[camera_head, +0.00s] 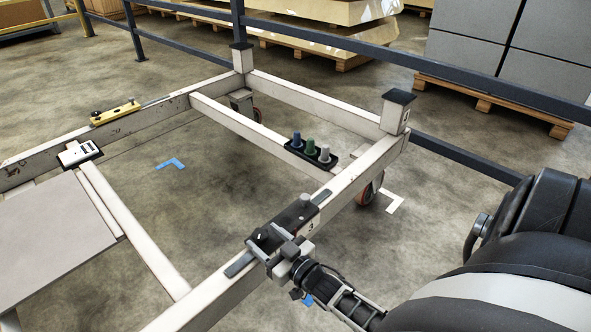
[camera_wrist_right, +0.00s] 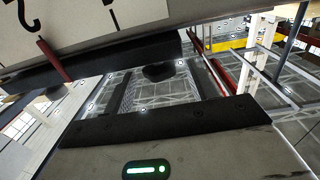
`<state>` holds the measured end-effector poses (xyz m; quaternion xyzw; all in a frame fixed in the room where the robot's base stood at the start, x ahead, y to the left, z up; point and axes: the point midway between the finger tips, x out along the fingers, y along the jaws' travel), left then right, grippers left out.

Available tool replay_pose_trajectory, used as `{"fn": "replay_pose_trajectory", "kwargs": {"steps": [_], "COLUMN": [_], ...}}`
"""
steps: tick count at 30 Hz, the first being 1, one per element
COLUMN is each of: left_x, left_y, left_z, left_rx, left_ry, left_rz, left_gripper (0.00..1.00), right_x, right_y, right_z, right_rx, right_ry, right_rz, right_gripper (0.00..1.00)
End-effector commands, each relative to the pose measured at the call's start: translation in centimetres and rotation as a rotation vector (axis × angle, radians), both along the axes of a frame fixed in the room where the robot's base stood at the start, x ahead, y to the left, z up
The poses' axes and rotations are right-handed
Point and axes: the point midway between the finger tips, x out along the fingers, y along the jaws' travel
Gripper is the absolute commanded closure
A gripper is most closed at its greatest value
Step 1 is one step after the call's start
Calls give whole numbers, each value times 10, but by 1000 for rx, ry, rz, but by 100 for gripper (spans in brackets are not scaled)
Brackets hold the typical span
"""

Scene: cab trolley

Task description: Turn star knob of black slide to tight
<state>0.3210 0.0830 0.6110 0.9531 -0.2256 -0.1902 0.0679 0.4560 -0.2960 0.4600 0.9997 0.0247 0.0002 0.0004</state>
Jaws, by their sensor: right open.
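The black slide (camera_head: 297,214) sits on the near long rail of the pale trolley frame, with a grey pin standing on its far end. My right gripper (camera_head: 279,250) is at the slide's near end, on the rail's right side. Its jaws are apart; the gripper hides much of that end, and I cannot make out the star knob or its setting in the head view. In the right wrist view a dark rounded piece (camera_wrist_right: 158,72) shows beyond the palm, below a pale surface with black marks (camera_wrist_right: 75,25); I cannot tell whether it is the knob. My left gripper is out of view.
A black tray (camera_head: 293,148) with blue, green and grey pieces rests at the crossbar. Corner posts (camera_head: 397,110) rise from the frame. A dark railing and pallets stand behind.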

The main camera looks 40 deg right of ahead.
Motion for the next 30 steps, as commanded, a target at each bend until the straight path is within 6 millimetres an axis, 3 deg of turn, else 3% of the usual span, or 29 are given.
{"fn": "replay_pose_trajectory", "kwargs": {"steps": [9,15,21,30], "left_x": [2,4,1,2], "left_y": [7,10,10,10], "left_z": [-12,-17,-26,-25], "left_rx": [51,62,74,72], "left_ry": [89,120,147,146], "left_rz": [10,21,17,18], "left_gripper": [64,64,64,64], "right_x": [-80,-116,-132,-133], "right_y": [-4,-6,-6,-6], "right_z": [1,1,0,0], "right_rx": [1,1,1,1], "right_ry": [5,4,1,0], "right_rz": [-1,-1,-1,-1], "right_gripper": [43,43,43,43]}}
